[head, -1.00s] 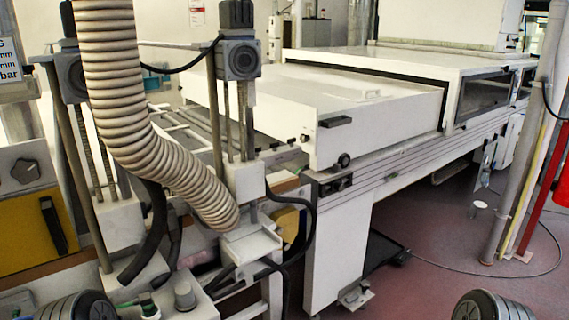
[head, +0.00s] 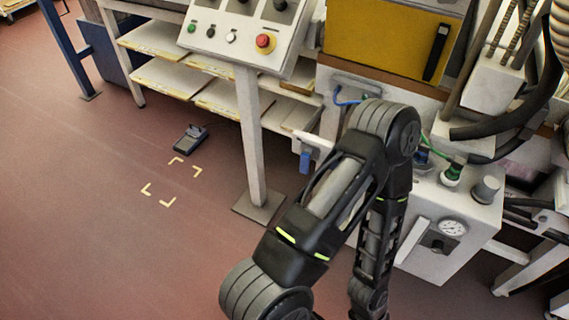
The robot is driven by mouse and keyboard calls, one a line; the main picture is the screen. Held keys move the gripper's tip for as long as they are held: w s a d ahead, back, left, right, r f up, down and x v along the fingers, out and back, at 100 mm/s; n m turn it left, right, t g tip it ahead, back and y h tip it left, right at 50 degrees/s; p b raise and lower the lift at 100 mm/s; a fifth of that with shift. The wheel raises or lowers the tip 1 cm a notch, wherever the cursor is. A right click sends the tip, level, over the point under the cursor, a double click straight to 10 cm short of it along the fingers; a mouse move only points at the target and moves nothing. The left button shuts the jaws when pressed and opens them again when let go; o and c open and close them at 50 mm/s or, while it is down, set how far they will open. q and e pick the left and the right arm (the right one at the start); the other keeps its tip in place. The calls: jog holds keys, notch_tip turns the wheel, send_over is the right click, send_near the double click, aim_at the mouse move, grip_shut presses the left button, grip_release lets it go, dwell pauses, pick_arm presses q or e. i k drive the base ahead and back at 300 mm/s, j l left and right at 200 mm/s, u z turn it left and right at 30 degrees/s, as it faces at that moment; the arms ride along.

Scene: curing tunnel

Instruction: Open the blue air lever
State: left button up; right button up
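A small blue lever-like part (head: 305,162) hangs down at the end of a pale horizontal piece, left of my raised arm. I cannot tell for certain that it is the air lever. Another bit of blue (head: 422,155) shows just right of my arm's elbow, partly hidden by the arm. One of my black arms rises from the bottom edge, bends at the elbow in front of the machine and runs down out of the picture. Its gripper is not seen, and neither is my other gripper.
A control panel (head: 246,32) with a red button stands on a post (head: 254,140). A white box with a gauge (head: 453,228) is right of my arm. A small grey device (head: 190,139) lies on the open red floor near yellow corner marks. Shelves (head: 165,80) stand behind.

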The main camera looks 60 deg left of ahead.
aim_at(305, 156)
jog(key=u, duration=1.85)
